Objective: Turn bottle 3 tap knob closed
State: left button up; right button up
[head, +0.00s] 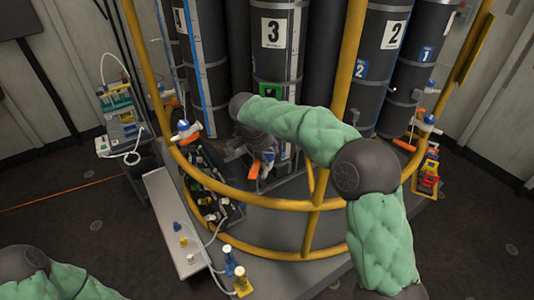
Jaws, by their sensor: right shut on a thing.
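Bottle 3 (273,75) is a tall dark cylinder with a white label marked 3, behind the yellow rail. Its tap, with an orange handle (253,171), sits low at its front. My right gripper (265,158) reaches over the rail in front of bottle 3 and is shut at the tap knob. The wrist and fingers hide much of the tap, so the knob's exact angle cannot be read. My left arm shows only at the bottom left corner, and its gripper is out of frame.
A yellow tubular rail (268,202) curves around the bottles, with an upright (345,75) near my right forearm. Bottle 2 (392,35) stands to the right. Another orange-handled tap (187,135) is on the left. A pale bench (170,215) stands at lower left.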

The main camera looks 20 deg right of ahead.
jog(key=shift+w+d+r, duration=0.2)
jog(key=shift+w+r, duration=0.05)
jog(key=shift+r, duration=0.25)
jog(key=o, duration=0.8)
jog(key=shift+o, duration=1.4)
jog(key=shift+w+f, duration=0.1)
jog(key=shift+f, duration=0.2)
jog(key=v, duration=1.2)
